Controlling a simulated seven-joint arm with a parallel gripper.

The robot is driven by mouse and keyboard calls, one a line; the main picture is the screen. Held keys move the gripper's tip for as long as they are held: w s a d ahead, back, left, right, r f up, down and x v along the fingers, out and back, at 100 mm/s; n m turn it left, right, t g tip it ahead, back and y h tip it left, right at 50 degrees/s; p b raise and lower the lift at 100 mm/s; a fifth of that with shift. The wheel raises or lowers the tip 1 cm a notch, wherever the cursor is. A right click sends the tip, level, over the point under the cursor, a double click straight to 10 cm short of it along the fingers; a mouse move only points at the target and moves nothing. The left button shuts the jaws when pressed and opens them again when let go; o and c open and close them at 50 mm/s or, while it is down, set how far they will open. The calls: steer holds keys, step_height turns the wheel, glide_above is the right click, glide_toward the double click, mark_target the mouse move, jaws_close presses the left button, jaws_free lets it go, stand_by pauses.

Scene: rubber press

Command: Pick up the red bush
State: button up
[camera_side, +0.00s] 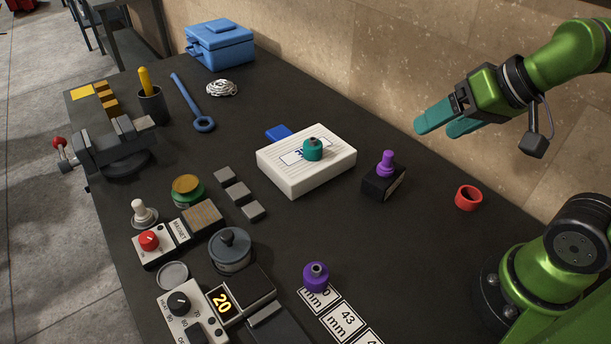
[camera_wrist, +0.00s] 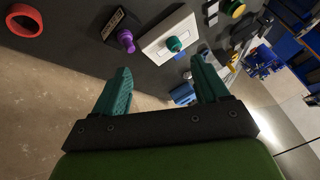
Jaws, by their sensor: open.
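The red bush (camera_side: 468,198) is a short red ring on the dark bench, at the right in the side view, near my arm's base. It also shows at the top left of the wrist view (camera_wrist: 25,20), with its hole visible. My gripper (camera_side: 440,125) has teal fingers and is raised above the bench near the wall, up and to the left of the bush in the side view. In the wrist view its fingers (camera_wrist: 161,84) are spread apart with nothing between them.
A black block with a purple pin (camera_side: 387,165) stands left of the bush. A white box (camera_side: 306,162) carries a teal bush (camera_side: 313,149). A purple bush (camera_side: 316,277) sits near number cards (camera_side: 343,322). The stone wall (camera_side: 400,60) runs behind. Bench around the bush is clear.

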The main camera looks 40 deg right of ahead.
steer(key=shift+o, duration=0.3)
steer(key=shift+o, duration=0.8)
steer(key=n+g+h, duration=0.2)
steer(key=n+g, duration=0.1)
steer(key=g, duration=0.4)
glide_above(472, 192)
steer(key=s+a, duration=0.1)
steer(key=a, duration=0.1)
step_height(472, 192, down, 8)
steer(key=r, duration=0.1)
steer(key=f, duration=1.1)
steer(key=shift+s+a+f, duration=0.1)
steer(key=shift+s+a, duration=0.05)
steer(key=shift+a, duration=0.05)
steer(key=shift+w+d+f, duration=0.1)
steer(key=shift+w+f, duration=0.1)
steer(key=shift+f, duration=1.25)
steer(key=shift+w+f, duration=0.2)
steer(key=shift+f, duration=1.2)
